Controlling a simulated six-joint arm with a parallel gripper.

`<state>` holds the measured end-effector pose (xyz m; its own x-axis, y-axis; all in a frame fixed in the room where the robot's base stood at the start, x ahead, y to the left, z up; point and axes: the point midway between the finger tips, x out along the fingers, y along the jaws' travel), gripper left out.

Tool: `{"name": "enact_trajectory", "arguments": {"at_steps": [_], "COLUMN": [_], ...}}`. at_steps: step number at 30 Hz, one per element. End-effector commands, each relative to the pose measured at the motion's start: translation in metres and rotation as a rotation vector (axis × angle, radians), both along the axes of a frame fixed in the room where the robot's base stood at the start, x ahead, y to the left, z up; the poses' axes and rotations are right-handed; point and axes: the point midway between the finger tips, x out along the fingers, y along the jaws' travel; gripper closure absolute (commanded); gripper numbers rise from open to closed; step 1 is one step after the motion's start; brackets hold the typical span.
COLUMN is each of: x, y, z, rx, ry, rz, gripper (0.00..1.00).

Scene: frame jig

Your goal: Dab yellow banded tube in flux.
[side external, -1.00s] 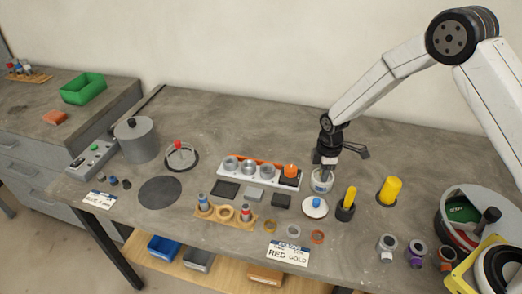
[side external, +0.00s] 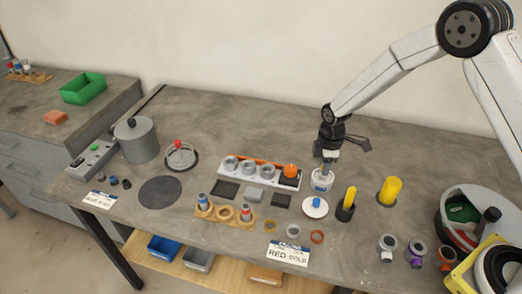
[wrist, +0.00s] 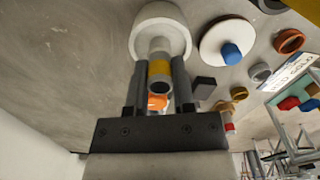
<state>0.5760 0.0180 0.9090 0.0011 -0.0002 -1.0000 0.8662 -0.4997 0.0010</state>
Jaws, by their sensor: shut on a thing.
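My gripper (side external: 323,170) is above the flux jar (side external: 321,184), a small open white pot with a label. In the wrist view my gripper (wrist: 158,90) is shut on the yellow banded tube (wrist: 159,69), a grey hollow tube with a yellow band. The tube's far end lines up with the middle of the jar (wrist: 160,18). I cannot tell whether its tip is inside the jar or just above it. The tube is hard to make out in the side view. The jar's white lid with a blue knob (side external: 315,208) lies beside it.
A wooden rack (side external: 225,213) holds a blue and a red banded tube. A grey block with round sockets and an orange knob (side external: 290,170) stands left of the jar. Yellow-topped holders (side external: 389,190) stand to the right. The table behind is clear.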

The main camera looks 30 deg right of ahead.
Motion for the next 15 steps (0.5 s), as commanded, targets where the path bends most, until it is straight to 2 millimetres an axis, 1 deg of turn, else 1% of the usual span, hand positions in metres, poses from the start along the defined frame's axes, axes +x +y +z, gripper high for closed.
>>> {"name": "enact_trajectory", "arguments": {"at_steps": [15], "x": [0.000], "y": [0.000], "z": [0.023], "rx": [0.000], "ry": [0.000], "rz": [0.000], "gripper": [1.00]}}
